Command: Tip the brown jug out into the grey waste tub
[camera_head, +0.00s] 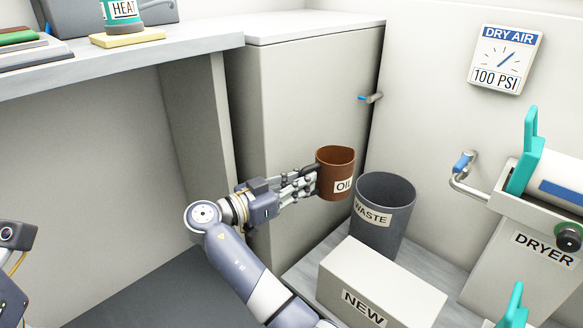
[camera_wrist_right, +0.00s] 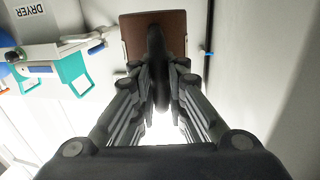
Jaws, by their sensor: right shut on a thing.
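The brown jug (camera_head: 336,162), labelled OIL, is in the middle of the head view, roughly upright in the air. My right gripper (camera_head: 311,182) is shut on its left side, at a dark handle. The jug also shows at the top of the right wrist view (camera_wrist_right: 136,33), beyond the closed fingers (camera_wrist_right: 158,50). The grey waste tub (camera_head: 378,232), labelled WASTE, stands just right of and below the jug. Its open top faces up, and the jug is beside its rim in the picture. The jug's contents cannot be made out. My left gripper is not in view; part of my left arm (camera_head: 14,240) shows at the left edge.
A pale box (camera_head: 375,285) labelled NEW stands in front of the tub. The dryer (camera_head: 520,235) with teal handles is to the right. A shelf (camera_head: 190,48) is at upper left.

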